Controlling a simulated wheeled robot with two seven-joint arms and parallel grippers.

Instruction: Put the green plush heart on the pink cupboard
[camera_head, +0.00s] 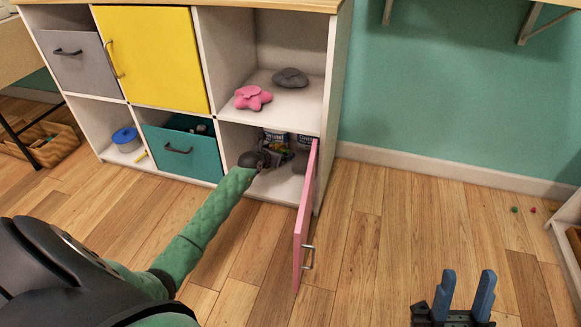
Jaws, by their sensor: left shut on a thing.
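The pink cupboard is the lower right compartment of the shelf unit; its pink door (304,222) stands open toward me. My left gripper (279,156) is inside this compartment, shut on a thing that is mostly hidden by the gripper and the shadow. I take it to be the green plush heart, but its shape cannot be made out; no green heart shows elsewhere. My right gripper (466,281) is open and empty above the floor at the lower right, its two blue fingers apart and pointing up in the picture.
A pink plush star (253,97) and a grey plush (290,78) lie in the compartment above. The open door stands just right of my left forearm. The wooden floor (400,220) to the right is largely clear.

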